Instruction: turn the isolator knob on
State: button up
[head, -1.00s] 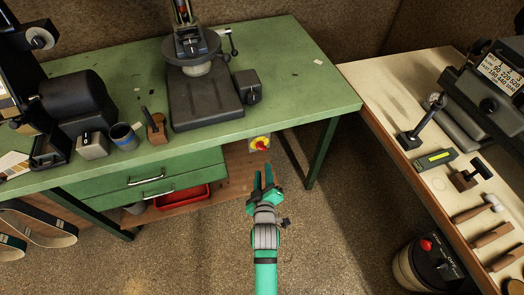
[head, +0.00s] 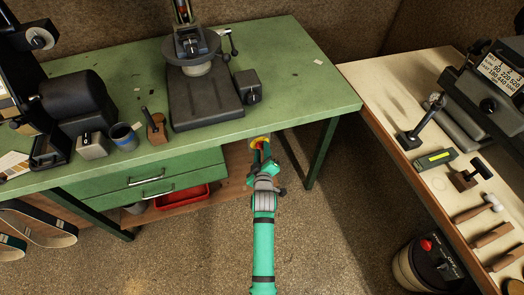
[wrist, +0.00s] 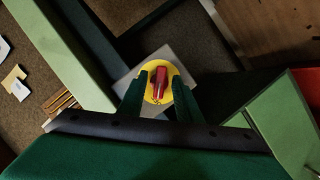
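The isolator knob is red and sits on a round yellow plate on a grey box under the green bench. In the wrist view the knob (wrist: 158,86) lies near the middle of the picture, its bar almost in line with my fingers and slightly tilted. In the head view the yellow plate (head: 257,141) shows just beyond my gripper (head: 262,157), which partly covers it. In the wrist view my gripper (wrist: 160,98) is open, with one green finger on each side of the knob and gaps visible. I cannot tell whether the fingertips reach the plate.
The green bench (head: 290,80) overhangs the box, with a bench leg (head: 321,153) to the right. Drawers and a red tray (head: 182,196) are to the left. A wooden-topped bench (head: 390,100) with tools stands at the right. The floor between is clear.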

jog(key=shift+w, duration=0.15)
jog(key=shift+c, duration=0.3)
jog(key=c, duration=0.7)
jog(key=m+y, duration=0.1)
jog(key=m, duration=0.1)
jog(key=m+g+y, duration=0.1)
jog(key=m, duration=0.1)
jog(key=shift+d+r+m+g+y, duration=0.1)
jog(key=shift+d+m+g+y, duration=0.1)
jog(key=shift+m+g+y, duration=0.15)
jog(key=m+y, duration=0.1)
jog(key=m, duration=0.1)
jog(key=m+y, duration=0.2)
jog(key=m, duration=0.1)
jog(key=m+g+y, duration=0.1)
jog(key=m+y, duration=0.1)
jog(key=shift+w+d+m, duration=0.1)
jog(key=shift+d+m, duration=0.15)
jog(key=shift+m, duration=0.1)
